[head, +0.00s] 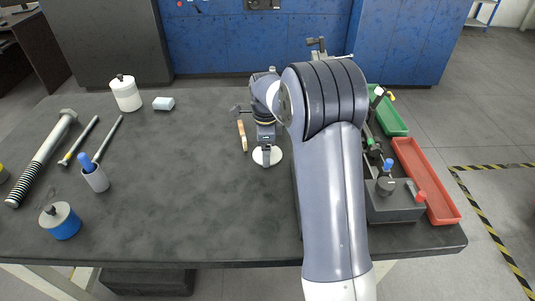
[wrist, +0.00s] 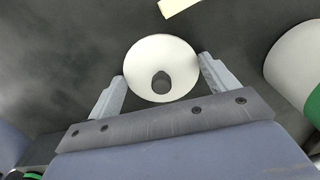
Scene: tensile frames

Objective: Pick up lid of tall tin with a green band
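A round white lid (wrist: 160,52) with a dark knob (wrist: 160,83) shows in the wrist view, apparently flat on the dark table. In the head view the white disc (head: 274,158) shows below my gripper (head: 266,152), partly covered by it. In the wrist view my gripper (wrist: 163,70) is open, with one finger on each side of the lid's near half. I cannot tell whether either finger touches it. A white tin with a green band (wrist: 295,65) shows at the right edge of the wrist view, cut off. My arm apparently hides it in the head view.
A wooden piece (head: 242,135) lies near my gripper. Green (head: 392,120) and red (head: 426,180) trays are right. The table's front middle is clear.

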